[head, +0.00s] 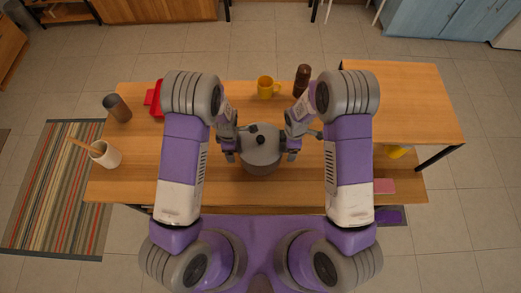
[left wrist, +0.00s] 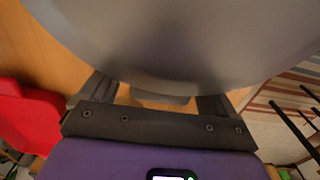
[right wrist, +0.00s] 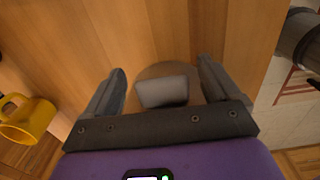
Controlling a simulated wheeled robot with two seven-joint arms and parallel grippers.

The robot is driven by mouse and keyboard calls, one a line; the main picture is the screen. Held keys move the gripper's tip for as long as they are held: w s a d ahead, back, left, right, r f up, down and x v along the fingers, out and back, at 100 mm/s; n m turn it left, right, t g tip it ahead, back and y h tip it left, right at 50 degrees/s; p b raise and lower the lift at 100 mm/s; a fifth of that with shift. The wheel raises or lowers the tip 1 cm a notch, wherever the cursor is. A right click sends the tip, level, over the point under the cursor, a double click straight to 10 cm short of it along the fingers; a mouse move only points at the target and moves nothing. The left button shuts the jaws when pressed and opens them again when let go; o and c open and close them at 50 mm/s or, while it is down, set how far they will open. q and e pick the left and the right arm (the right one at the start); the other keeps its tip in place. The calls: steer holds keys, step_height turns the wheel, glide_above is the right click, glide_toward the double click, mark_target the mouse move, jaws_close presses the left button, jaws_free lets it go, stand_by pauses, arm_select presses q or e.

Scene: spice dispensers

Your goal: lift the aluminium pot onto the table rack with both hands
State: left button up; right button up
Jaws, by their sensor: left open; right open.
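The aluminium pot (head: 262,158), grey with a dark lid knob, stands upright on the wooden table between my two grippers. My left gripper (head: 230,146) is open at the pot's left side. In the left wrist view the pot's wall (left wrist: 180,45) fills the top, and a grey piece like a handle shows between the fingers. My right gripper (head: 293,147) is open at the pot's right side. In the right wrist view a grey block (right wrist: 162,92), likely the other handle, lies between the spread fingers. Contact cannot be told. The table rack (head: 405,100) is the raised wooden top at right.
A yellow mug (head: 267,88) and a brown grinder (head: 302,80) stand behind the pot. A red object (head: 155,100), a dark cup (head: 117,107) and a white crock (head: 105,154) are at left. The rack top is bare. A yellow object (head: 398,152) is under it.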

arm_select(q)
jaws_close()
arm_select(e)
jaws_close()
stand_by(0.4)
